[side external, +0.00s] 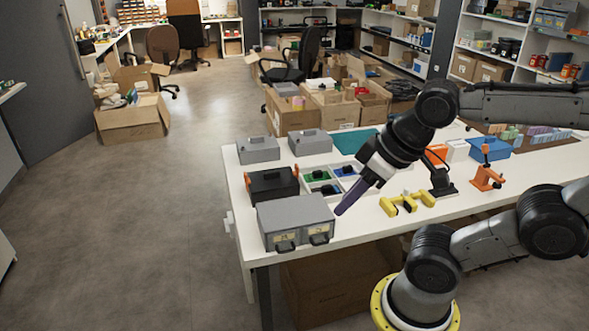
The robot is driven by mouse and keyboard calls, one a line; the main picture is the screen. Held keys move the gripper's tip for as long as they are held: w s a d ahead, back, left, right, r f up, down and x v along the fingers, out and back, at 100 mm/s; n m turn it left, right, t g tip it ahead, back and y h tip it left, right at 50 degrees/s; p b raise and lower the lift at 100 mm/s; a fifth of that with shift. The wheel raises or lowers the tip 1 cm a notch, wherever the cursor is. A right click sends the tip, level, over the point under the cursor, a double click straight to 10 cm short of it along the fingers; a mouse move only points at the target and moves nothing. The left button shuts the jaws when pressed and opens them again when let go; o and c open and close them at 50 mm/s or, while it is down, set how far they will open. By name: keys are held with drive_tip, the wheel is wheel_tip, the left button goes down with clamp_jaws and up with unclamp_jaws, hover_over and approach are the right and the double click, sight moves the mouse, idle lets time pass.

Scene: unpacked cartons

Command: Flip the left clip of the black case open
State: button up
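The black case (273,189) stands on the white table near its left end, behind a grey two-drawer box. Small orange clips show at its left (247,181) and right (296,171) ends. The left clip looks upright against the case, but it is too small to tell its exact position. My gripper (340,211) points down and left, to the right of the black case and beside the grey box, apart from the case. Its fingers overlap into one dark purple shape, so their opening cannot be told. Nothing visible is held.
The grey drawer box (295,220) stands in front of the case. A compartment tray (323,172) is to its right, and two grey cases (258,150) (310,142) are behind. A yellow part (407,203) and an orange stand (487,178) are farther right.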

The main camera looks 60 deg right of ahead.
drive_tip(key=shift+c, duration=1.1)
drive_tip(key=shift+d+r+m, duration=0.1)
drive_tip(key=shift+d+m, duration=0.1)
drive_tip(key=shift+m, duration=0.3)
clamp_jaws()
drive_tip(key=w+d+r+m+h, duration=0.35)
drive_tip(key=w+d+r, duration=0.3)
drive_tip(key=w, duration=0.25)
drive_tip(key=w+d+m+g+h, duration=0.1)
drive_tip(key=w+d+m, duration=0.1)
drive_tip(key=w+d, duration=0.3)
drive_tip(key=w+d+m+g+h, duration=0.1)
drive_tip(key=w+d+m, duration=0.1)
drive_tip(key=w, duration=0.5)
drive_tip(key=w+d+f+m+g+h, duration=0.2)
drive_tip(key=w+d+f, duration=0.6)
drive_tip(key=w, duration=0.1)
drive_tip(key=w+d+f+g, duration=0.1)
drive_tip(key=d+f, duration=0.3)
drive_tip(key=f, duration=0.7)
drive_tip(key=shift+w+d+f+g, duration=0.15)
drive_tip(key=shift+w+d+g, duration=0.1)
drive_tip(key=shift+g, duration=0.45)
drive_tip(key=shift+n, duration=0.25)
